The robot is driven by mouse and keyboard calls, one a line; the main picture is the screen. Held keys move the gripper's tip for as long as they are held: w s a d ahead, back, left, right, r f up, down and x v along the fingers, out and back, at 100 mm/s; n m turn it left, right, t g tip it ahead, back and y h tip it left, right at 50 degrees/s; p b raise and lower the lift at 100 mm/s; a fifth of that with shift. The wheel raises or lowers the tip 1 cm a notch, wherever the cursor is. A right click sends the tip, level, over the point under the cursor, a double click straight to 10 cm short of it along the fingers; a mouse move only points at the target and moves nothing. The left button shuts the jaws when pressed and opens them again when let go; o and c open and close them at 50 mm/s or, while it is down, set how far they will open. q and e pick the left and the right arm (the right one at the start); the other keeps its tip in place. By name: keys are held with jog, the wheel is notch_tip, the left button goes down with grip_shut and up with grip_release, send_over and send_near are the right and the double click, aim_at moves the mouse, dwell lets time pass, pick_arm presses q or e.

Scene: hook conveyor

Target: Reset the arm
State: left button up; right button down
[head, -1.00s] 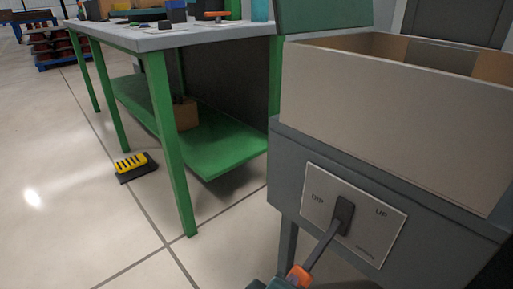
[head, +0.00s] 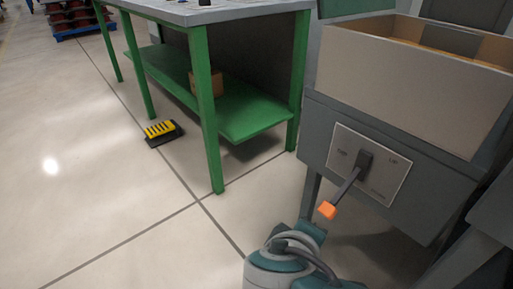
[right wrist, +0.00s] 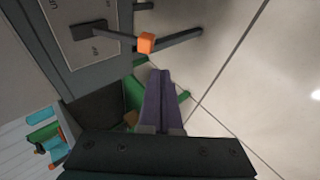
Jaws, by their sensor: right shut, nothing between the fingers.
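My right gripper (right wrist: 160,74) shows in the right wrist view with its two fingers together and nothing between them. The lever's orange tip (right wrist: 146,43) is close beside the fingertips there, apart from them. In the head view the lever (head: 346,187) slopes down and left from a pale panel (head: 396,178) on a grey machine, and its orange tip (head: 327,210) is free. My right arm (head: 283,262) is at the bottom, just below that tip; its fingers cannot be made out there. My left gripper is in neither current view.
A tan open box (head: 400,75) sits on the grey machine (head: 320,130). A green-legged workbench (head: 206,110) stands to its left, with a black-and-yellow pedal (head: 163,131) on the floor nearby.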

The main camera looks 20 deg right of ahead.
pick_arm(q)
jog(key=shift+w+d, duration=0.2)
jog(key=shift+d, duration=0.1)
pick_arm(e)
jog(key=shift+w+d, duration=0.25)
jog(key=shift+d, duration=0.05)
jog(key=shift+r, duration=0.1)
jog(key=s+r+m+g+y+p, duration=0.15)
jog(key=s+r+p, duration=0.45)
jog(key=r+p, duration=0.7)
jog(key=s+r+m+g+y+p, duration=0.1)
jog(key=s+r+y+p, duration=0.2)
jog(key=s+r+p, duration=0.9)
jog(key=r+m+g+y+p, duration=0.2)
jog(key=r+p, duration=0.5)
jog(key=r, duration=1.2)
pick_arm(q)
notch_tip(320, 180, up, 68)
jog(key=p, duration=3.6)
pick_arm(e)
notch_tip(320, 180, up, 36)
jog(key=t, duration=0.1)
jog(key=shift+w+a+f+y, duration=0.15)
jog(key=shift+w+a+y, duration=0.05)
jog(key=shift+w+y, duration=0.15)
